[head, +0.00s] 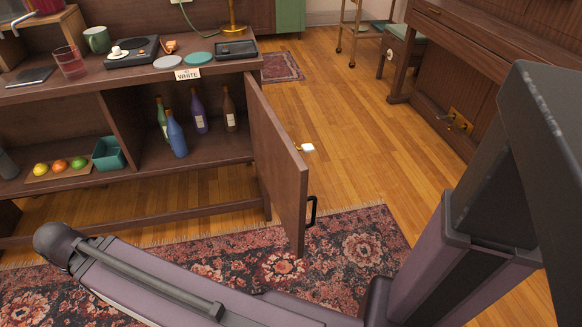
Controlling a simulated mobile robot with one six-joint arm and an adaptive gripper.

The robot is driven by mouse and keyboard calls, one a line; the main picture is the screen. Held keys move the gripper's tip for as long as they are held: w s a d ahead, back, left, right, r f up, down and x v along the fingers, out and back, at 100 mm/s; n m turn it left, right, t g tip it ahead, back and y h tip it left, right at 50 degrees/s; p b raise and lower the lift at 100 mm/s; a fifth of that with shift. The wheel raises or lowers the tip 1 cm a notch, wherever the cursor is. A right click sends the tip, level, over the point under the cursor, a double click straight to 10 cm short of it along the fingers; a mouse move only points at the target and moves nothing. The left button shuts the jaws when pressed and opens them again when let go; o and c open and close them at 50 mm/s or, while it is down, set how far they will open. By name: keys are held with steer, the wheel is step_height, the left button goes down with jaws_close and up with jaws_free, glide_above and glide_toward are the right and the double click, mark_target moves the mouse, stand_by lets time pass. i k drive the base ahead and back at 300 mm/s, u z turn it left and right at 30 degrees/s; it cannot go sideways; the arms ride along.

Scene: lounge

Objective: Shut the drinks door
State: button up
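The drinks door (281,165) is a brown wooden panel hinged on the right side of the sideboard's open compartment. It stands wide open, swung out toward me over the rug. Its black bar handle (311,211) is on the far right face, near the free edge. Inside the compartment several bottles show, among them a blue bottle (176,134), a purple bottle (199,111) and a brown bottle (229,108). A green one is partly hidden behind the blue. My arm crosses the bottom of the view, below the door. My gripper is not visible.
The sideboard top (95,79) holds a mug, a glass, coasters and trays. An open shelf at left has fruit on a board (61,172) and a teal bin (109,154). A patterned rug (365,240) lies below. Wooden floor (345,110) is clear right of the door, before a piano (465,75).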

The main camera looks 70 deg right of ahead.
mark_target(285, 173)
steer(key=z, duration=0.05)
steer(key=k, duration=2.5)
steer(key=z, duration=0.8)
steer(key=i, duration=1.05)
